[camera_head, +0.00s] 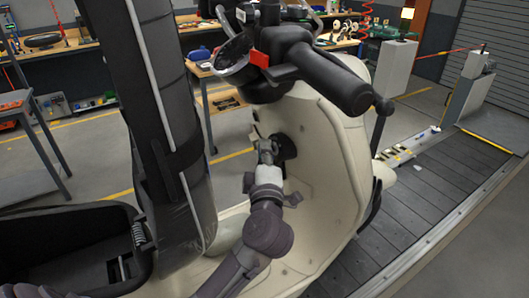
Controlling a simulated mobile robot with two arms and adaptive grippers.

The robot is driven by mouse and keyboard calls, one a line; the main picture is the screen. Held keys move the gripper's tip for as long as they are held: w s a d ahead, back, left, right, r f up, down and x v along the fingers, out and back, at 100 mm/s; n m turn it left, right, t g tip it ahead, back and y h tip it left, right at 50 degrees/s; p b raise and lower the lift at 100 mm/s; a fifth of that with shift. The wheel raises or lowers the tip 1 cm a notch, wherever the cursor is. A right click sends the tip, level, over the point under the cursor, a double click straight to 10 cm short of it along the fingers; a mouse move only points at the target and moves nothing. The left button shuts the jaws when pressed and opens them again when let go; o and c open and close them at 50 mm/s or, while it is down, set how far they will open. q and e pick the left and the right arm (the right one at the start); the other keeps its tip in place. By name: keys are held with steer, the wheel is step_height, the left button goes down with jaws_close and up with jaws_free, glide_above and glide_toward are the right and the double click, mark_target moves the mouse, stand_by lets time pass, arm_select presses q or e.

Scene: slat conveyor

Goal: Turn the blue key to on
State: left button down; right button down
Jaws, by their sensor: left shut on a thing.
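A cream scooter (335,180) stands in front of me, its black handlebar grip (335,78) towards me. A dark round lock (288,147) is set in the inner face of its front shield. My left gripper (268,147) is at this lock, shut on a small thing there. The blue key itself is hidden by the gripper fingers, so I cannot see which way it is turned. My left forearm comes up from the bottom left to the lock. My right gripper is not in view.
The scooter's black seat (165,115) is raised upright left of my arm, with an open storage bin (70,262) below it. The handlebar overhangs the lock from above. The slatted conveyor (425,208) runs under the scooter at right. Workbenches stand at the back.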

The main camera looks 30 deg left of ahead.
arm_select(q)
steer(key=shift+f, duration=0.15)
steer(key=shift+f+m+t+b, duration=0.15)
steer(key=shift+m+t+b, duration=0.4)
steer(key=shift+b, duration=0.25)
steer(key=shift+m+t+b, duration=0.35)
steer(key=shift+t+b, duration=0.15)
steer(key=shift+t, duration=0.05)
steer(key=shift+r, duration=0.2)
steer(key=shift+f+m+t+b, duration=0.2)
steer(key=shift+m+t+b, duration=0.5)
steer(key=shift+b, duration=0.15)
steer(key=shift+r+m+t+h+b, duration=0.15)
steer(key=shift+m+t+h+b, duration=0.35)
steer(key=shift+m+t+b, duration=0.45)
steer(key=shift+d+r+t, duration=0.15)
steer(key=shift+d+t, duration=0.1)
